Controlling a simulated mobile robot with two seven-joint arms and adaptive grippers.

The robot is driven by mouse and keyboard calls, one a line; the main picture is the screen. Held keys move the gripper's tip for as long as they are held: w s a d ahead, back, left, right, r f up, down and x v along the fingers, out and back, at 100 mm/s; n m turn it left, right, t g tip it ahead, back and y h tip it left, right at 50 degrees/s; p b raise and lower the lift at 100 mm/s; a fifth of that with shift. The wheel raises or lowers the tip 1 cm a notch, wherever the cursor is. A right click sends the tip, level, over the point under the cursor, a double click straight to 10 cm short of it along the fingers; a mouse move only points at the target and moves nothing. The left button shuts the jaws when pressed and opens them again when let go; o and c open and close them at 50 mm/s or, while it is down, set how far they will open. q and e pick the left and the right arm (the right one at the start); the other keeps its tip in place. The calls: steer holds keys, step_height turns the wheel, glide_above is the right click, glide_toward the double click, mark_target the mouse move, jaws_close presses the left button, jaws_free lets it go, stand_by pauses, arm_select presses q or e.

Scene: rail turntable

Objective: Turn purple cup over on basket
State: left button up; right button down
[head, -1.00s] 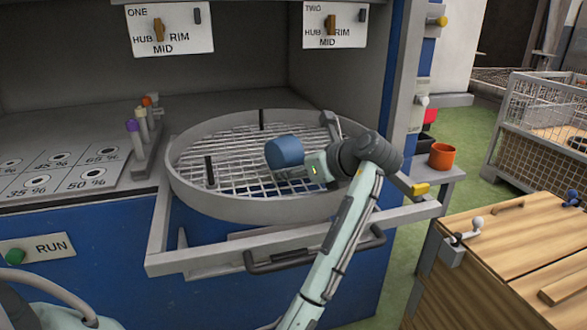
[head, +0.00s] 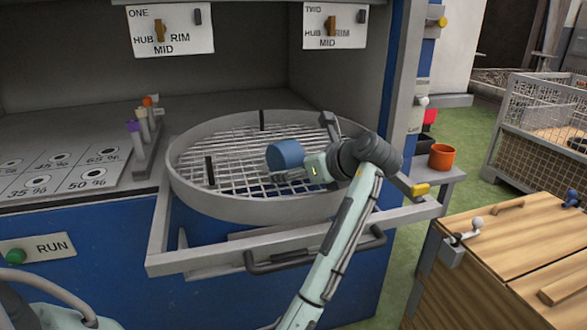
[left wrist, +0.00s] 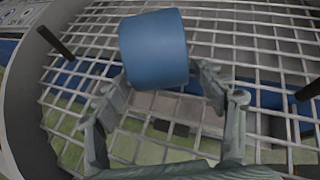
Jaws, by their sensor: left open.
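The cup at the basket is blue, not purple (head: 285,155). It lies tilted on its side on the wire mesh of the round grey basket (head: 215,208), right of the middle. My left gripper (head: 306,163) is open just to the right of the cup. In the left wrist view, the blue cup (left wrist: 153,48) is just beyond and between the spread fingertips (left wrist: 165,78). I cannot tell whether a finger touches it. No purple cup shows. My right gripper is not in view.
Dark upright pegs (head: 210,170) stand in the basket. A rail frame with a dark handle (head: 315,250) runs in front. An orange cup (head: 441,157) stands on a side shelf. Colour-topped sticks (head: 140,130) stand left of the basket. A wooden chest (head: 510,260) is at right.

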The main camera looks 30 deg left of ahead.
mark_target(304, 187)
arm_select(q)
step_height(304, 187, down, 2)
steer(key=shift+s+f, duration=0.15)
steer(key=v, duration=0.4)
steer(key=r+v, duration=0.1)
steer(key=v, duration=0.7)
steer(key=shift+w+a+r, duration=0.25)
steer(key=shift+w+r, duration=0.05)
steer(key=shift+r, duration=0.05)
steer(key=shift+s+d+r, duration=0.15)
steer(key=shift+d+r, duration=0.05)
steer(key=shift+r, duration=0.15)
steer(key=x, duration=0.5)
steer(key=f+x, duration=0.1)
steer(key=x, duration=0.2)
steer(key=shift+f, duration=0.15)
steer(key=shift+f, duration=0.15)
